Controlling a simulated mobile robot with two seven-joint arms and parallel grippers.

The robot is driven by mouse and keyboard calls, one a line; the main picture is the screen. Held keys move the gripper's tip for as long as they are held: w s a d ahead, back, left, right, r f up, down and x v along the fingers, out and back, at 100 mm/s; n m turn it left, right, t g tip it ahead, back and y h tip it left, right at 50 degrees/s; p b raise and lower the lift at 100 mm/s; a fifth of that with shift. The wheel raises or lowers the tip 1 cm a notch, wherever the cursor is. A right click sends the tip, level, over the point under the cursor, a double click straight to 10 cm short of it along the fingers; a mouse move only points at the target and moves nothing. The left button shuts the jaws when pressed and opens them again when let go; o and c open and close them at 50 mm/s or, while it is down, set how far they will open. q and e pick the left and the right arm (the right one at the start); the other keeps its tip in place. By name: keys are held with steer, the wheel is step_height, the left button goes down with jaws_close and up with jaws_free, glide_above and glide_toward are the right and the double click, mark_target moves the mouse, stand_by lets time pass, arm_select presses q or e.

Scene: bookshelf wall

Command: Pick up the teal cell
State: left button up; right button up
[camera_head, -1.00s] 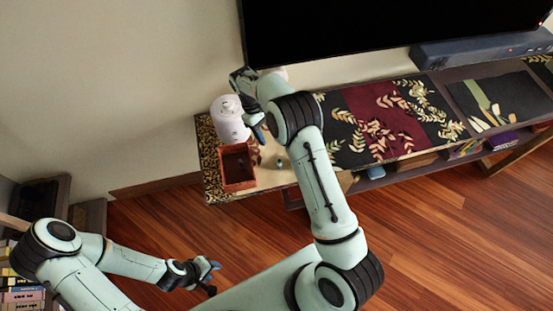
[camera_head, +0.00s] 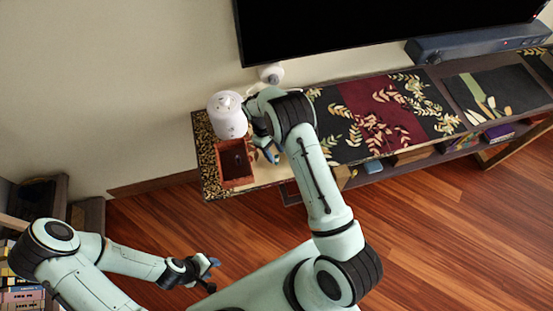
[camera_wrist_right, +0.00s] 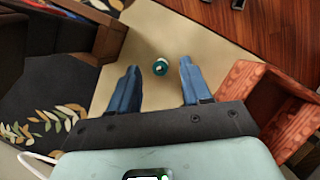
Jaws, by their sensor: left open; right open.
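The teal cell (camera_wrist_right: 160,67) is a small round piece with a pale top, on the tan tabletop in the right wrist view. My right gripper (camera_wrist_right: 159,76) is open; its two blue fingers lie on either side of the cell in that view, with gaps on both sides. Whether the fingers are down at its height I cannot tell. In the head view my right gripper (camera_head: 267,154) is over the bench's left end, and I cannot make out the cell there. My left gripper (camera_head: 212,268) is open and empty above the floor at lower left.
A reddish wooden box (camera_head: 221,174) stands left of my right gripper; its side (camera_wrist_right: 242,80) shows at right in the wrist view. A white canister (camera_head: 227,118) stands behind the box. A patterned runner (camera_head: 375,115) covers the bench to the right, below a black screen (camera_head: 380,25).

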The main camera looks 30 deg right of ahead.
jaws_close()
